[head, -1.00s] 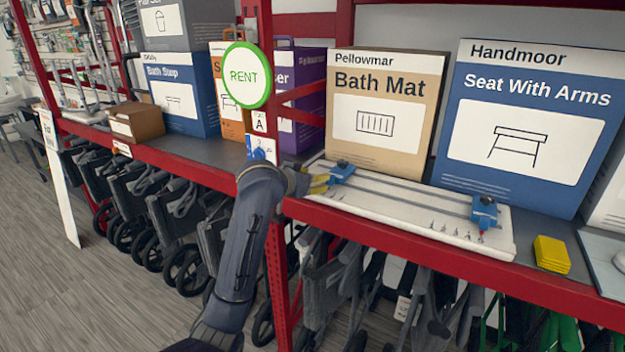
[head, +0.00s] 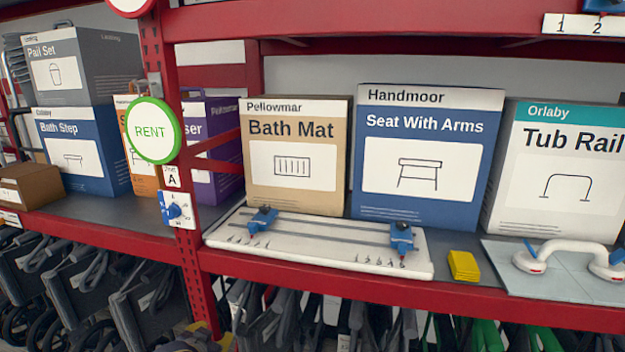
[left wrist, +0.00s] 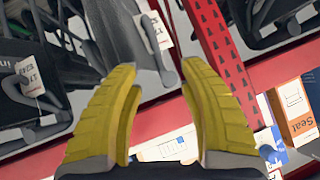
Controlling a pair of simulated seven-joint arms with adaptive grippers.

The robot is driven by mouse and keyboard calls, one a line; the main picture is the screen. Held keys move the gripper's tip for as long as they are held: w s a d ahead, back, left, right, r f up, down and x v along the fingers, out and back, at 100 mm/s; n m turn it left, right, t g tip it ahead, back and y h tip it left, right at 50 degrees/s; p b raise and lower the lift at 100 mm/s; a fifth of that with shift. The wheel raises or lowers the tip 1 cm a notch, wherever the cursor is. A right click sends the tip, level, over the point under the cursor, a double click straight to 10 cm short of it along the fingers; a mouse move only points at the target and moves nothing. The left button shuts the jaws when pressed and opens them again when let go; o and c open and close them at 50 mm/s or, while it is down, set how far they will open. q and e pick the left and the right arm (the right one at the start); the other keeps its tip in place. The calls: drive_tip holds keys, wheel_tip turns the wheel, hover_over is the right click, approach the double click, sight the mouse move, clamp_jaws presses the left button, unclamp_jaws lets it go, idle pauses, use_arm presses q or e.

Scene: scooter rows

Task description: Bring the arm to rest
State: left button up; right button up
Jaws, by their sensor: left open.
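My left gripper (head: 205,337) shows only in part at the bottom edge of the head view, low in front of the shelf and below its red front beam. In the left wrist view its two yellow fingers (left wrist: 160,68) are spread apart with nothing held between them. Grey folded frames with tags and a red perforated post (left wrist: 215,55) lie beyond the fingers. The rest of the left arm is out of the head view. My right gripper is in neither view.
A white board (head: 320,255) with two blue clamps lies on the shelf, clear of the gripper. A yellow block (head: 463,265) and a white suction handle (head: 570,255) are to its right. Boxes stand behind. Folded wheeled frames (head: 90,290) crowd the space below.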

use_arm(q)
drive_tip(key=s+a+f+m+g+y, duration=0.15)
drive_tip(key=s+f, duration=0.25)
drive_tip(key=s, duration=0.6)
drive_tip(key=s+a+f+m+g+y, duration=0.1)
drive_tip(key=s+a+f, duration=0.25)
drive_tip(key=s, duration=0.65)
drive_tip(key=s+a+f+m+g+y, duration=0.15)
drive_tip(key=s+f, duration=0.35)
drive_tip(key=s, duration=0.6)
drive_tip(key=s+d+f+n+g+h, duration=0.1)
drive_tip(key=d+f, duration=0.2)
drive_tip(key=f, duration=1.2)
drive_tip(key=s+d+f+g+h, duration=0.1)
drive_tip(key=d+f+h, duration=0.15)
drive_tip(key=f, duration=1.25)
drive_tip(key=s+f+n+g+h, duration=0.1)
drive_tip(key=s+f+n+g, duration=0.2)
drive_tip(key=s+f, duration=1.8)
drive_tip(key=shift+s+d+f, duration=0.25)
drive_tip(key=shift+s+d, duration=0.1)
drive_tip(key=shift+s, duration=0.25)
